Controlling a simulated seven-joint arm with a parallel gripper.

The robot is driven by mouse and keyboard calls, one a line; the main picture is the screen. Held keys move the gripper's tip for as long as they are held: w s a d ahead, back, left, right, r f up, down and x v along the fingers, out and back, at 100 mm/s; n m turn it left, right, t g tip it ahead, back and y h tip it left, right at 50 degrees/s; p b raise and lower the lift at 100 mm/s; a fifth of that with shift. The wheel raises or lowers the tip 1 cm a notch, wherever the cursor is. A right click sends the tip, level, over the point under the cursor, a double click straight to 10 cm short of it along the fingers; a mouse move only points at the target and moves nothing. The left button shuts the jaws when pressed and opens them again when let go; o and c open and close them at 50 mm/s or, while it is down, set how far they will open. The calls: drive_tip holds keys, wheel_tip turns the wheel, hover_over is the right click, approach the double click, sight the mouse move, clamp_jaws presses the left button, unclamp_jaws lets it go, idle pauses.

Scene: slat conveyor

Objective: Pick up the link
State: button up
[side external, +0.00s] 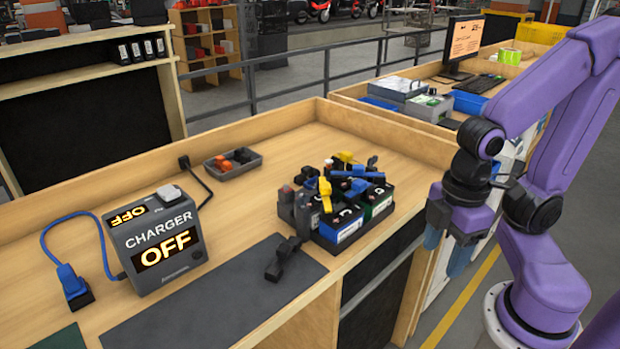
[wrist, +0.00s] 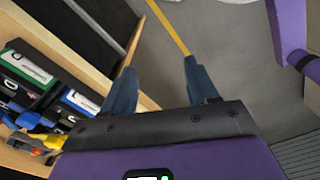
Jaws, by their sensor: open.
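My gripper (side external: 446,250) is open and empty, its blue fingers pointing down beyond the bench's right edge. In the wrist view, floor shows between its fingers (wrist: 159,66). A dark link-like piece (side external: 283,258) lies at the edge of the grey mat, left of the batteries and well apart from my gripper; I cannot tell for sure that it is the link. Batteries with blue, green and black cases (side external: 341,226) stand in a dark tray, with yellow, blue and black connector pieces on top. Some batteries and yellow pieces (wrist: 50,140) show at the wrist view's left.
A charger (side external: 160,240) reading OFF stands at left, with a blue cable and plug (side external: 70,282). A grey bin (side external: 232,163) holds orange and dark parts. The bench has a raised back rim. A grey mat (side external: 205,300) lies mostly clear in front.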

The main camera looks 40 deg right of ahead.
drive_tip(key=w+a+r+m, duration=0.25)
drive_tip(key=w+m, duration=0.25)
drive_tip(key=w, duration=0.4)
drive_tip(key=w+a+r+m, duration=0.1)
drive_tip(key=w+r+m, duration=0.3)
drive_tip(key=w, duration=0.5)
drive_tip(key=w+a+r+m, duration=0.1)
drive_tip(key=w+a+m, duration=0.1)
drive_tip(key=w+m, duration=0.55)
drive_tip(key=m, duration=1.5)
hover_over(306, 168)
drive_tip(key=shift+n, duration=0.25)
drive_tip(key=f, duration=1)
drive_tip(key=shift+w+d+f, duration=0.15)
drive_tip(key=shift+w+d, duration=0.1)
drive_tip(key=shift+s+a+f, duration=0.1)
drive_tip(key=shift+f, duration=1.3)
drive_tip(key=shift+s+a+f, duration=0.1)
drive_tip(key=shift+f, duration=1.3)
clamp_jaws()
